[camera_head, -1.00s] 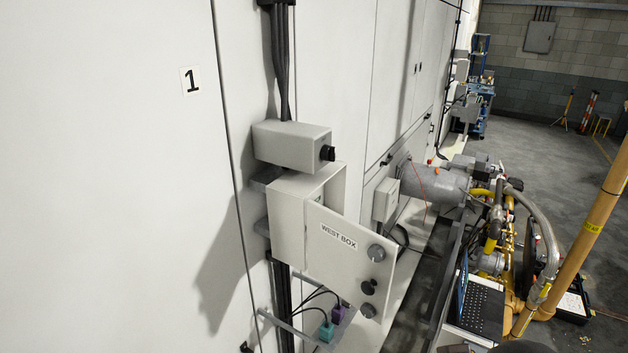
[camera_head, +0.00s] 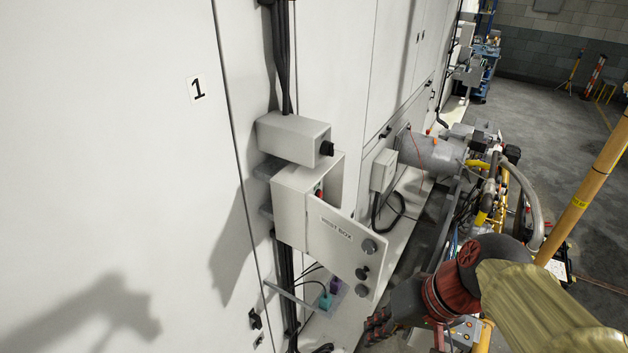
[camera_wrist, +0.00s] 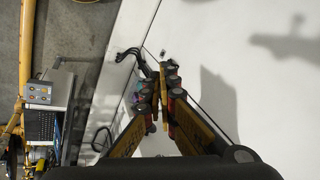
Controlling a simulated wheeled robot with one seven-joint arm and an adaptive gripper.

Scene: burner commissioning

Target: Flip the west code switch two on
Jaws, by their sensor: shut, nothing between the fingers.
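The west box (camera_head: 290,205) is a pale grey box on the white wall, with its door (camera_head: 335,240) swung open toward the lower right. The door bears a "WEST BOX" label and several dark round knobs. Only a narrow strip of the inside shows, with a small red and green part; I cannot make out code switch two. My gripper (camera_head: 378,326) is low at the right, below and apart from the door. In the wrist view my gripper (camera_wrist: 166,72) has its fingers together and empty, with the white wall beyond.
A grey box with a black knob (camera_head: 295,138) sits just above the west box. Below are a bracket with teal and purple connectors (camera_head: 326,301) and cables. Pipework and a motor (camera_head: 425,152) stand to the right. The wrist view shows a laptop (camera_wrist: 40,124) and yellow pipe.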

